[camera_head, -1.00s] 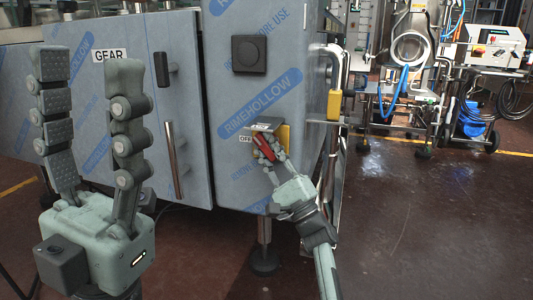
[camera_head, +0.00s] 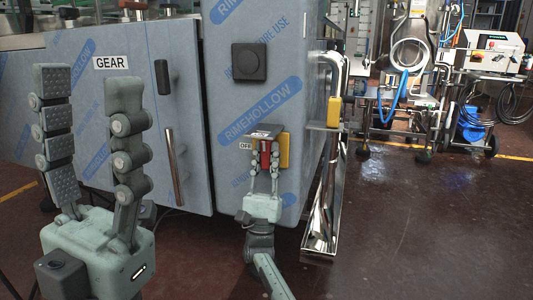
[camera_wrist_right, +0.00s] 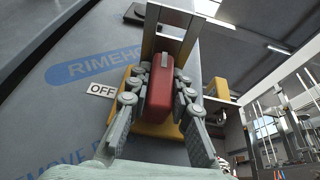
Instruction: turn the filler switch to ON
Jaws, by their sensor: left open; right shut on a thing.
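The filler switch has a red handle (camera_head: 265,152) on a yellow plate (camera_head: 284,150), under a small metal hood (camera_head: 264,131), on the front of the film-wrapped cabinet. The handle stands about upright. An OFF label (camera_head: 245,146) is to its left; no ON label shows. My right gripper (camera_head: 265,163) reaches up from below and is shut on the handle. In the right wrist view the red handle (camera_wrist_right: 159,85) is between its fingers, with the OFF label (camera_wrist_right: 101,90) at left. My left gripper (camera_head: 88,88) is open and empty, in front of the GEAR panel.
A door with a bar handle (camera_head: 174,162) is to the left. A pipe with a yellow fitting (camera_head: 334,111) and a shiny metal channel (camera_head: 324,205) stand right of the switch.

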